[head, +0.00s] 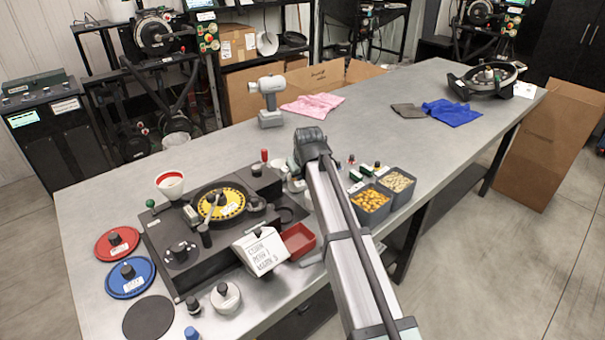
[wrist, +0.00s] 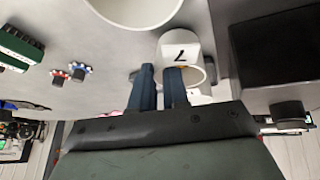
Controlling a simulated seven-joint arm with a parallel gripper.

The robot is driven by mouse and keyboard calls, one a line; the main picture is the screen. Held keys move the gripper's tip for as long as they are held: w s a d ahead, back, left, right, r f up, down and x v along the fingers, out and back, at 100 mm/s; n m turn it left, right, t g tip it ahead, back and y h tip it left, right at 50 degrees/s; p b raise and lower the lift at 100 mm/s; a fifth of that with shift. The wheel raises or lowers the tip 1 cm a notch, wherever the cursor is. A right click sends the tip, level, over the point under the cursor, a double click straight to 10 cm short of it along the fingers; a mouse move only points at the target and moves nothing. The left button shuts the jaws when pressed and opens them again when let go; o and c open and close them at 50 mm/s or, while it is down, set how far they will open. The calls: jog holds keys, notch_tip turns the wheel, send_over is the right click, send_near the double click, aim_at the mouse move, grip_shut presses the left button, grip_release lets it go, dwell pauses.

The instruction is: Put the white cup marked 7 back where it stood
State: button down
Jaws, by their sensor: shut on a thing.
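The white cup marked 7 (wrist: 178,47) shows in the wrist view with its black 7 upside down and its open mouth toward my gripper. My gripper (wrist: 160,72) is shut on this cup's wall, with one blue finger at its mouth and the other outside on the left. A larger white round vessel (wrist: 135,8) is close by at the top edge. Part of another white thing lies behind the fingers. In the head view my arm hides the fingers, and I cannot make out the 7; small white shapes (head: 296,184) show beside the arm.
The dark seed meter base (head: 170,262) with a yellow disc (head: 222,203) stands left of my arm. A red tray (head: 299,240) and a white lettered box (head: 262,252) are in front. Two seed bins (head: 371,202) stand right.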

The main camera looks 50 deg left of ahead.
jog(key=shift+f, duration=0.25)
jog(key=c, duration=0.8)
grip_release()
jog(key=shift+r, duration=0.15)
notch_tip(320, 180, up, 6)
jog(key=shift+f, duration=0.1)
dwell(0.7)
dwell(0.3)
